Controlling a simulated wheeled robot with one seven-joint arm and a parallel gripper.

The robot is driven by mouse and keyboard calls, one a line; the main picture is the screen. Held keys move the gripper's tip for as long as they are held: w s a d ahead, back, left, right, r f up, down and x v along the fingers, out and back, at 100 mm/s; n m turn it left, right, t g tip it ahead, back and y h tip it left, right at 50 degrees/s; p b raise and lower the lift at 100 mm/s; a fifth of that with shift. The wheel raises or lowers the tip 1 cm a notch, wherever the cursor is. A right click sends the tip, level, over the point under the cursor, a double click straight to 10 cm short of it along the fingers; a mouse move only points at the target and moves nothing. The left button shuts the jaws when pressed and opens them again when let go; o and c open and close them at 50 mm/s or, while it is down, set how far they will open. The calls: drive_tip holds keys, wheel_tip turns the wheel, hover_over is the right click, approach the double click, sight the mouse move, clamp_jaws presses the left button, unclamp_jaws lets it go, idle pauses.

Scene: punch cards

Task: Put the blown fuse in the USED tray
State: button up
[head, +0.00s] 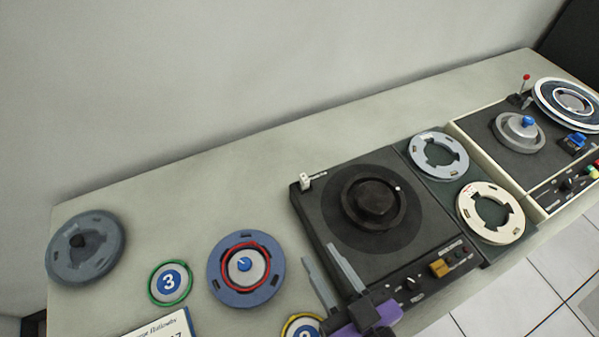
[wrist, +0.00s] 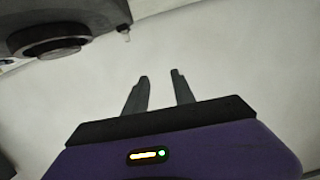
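My gripper (head: 320,254) is in the lower middle of the head view, in front of the dark tape deck's left side. Its two grey fingers are apart with nothing between them. In the wrist view my gripper (wrist: 160,76) also shows open and empty, against a plain pale surface. I cannot make out a blown fuse or a tray marked USED in either view.
A dark tape deck (head: 332,226) stands on the pale counter (head: 200,190), right of centre. Two open-centred rings (head: 440,156) lie beside it, and another deck (head: 480,150) stands farther right. Reels (head: 88,262) and a card (head: 165,328) lie left. The counter's back middle is clear.

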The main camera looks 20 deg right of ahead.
drive_tip(key=w+a+r+n+y, duration=1)
drive_tip(key=w+a+r+n, duration=0.4)
drive_tip(key=w+a+r, duration=0.5)
drive_tip(key=n+g+h+p, duration=0.1)
drive_tip(key=n+g+h, duration=1.1)
drive_tip(key=n, duration=1)
approach(305, 179)
drive_tip(key=shift+g+y, duration=0.6)
drive_tip(key=shift+w+d+b+x, duration=0.2)
drive_tip(key=shift+b+x, duration=0.85)
drive_tip(key=shift+x, duration=0.4)
drive_tip(key=shift+w+d+b+x, duration=0.1)
drive_tip(key=shift+d+b+x, duration=0.05)
drive_tip(key=shift+b+x, duration=1.1)
drive_tip(key=shift+w+d+b+x, duration=0.2)
drive_tip(key=shift+b+x, duration=0.6)
drive_tip(key=shift+x, duration=0.85)
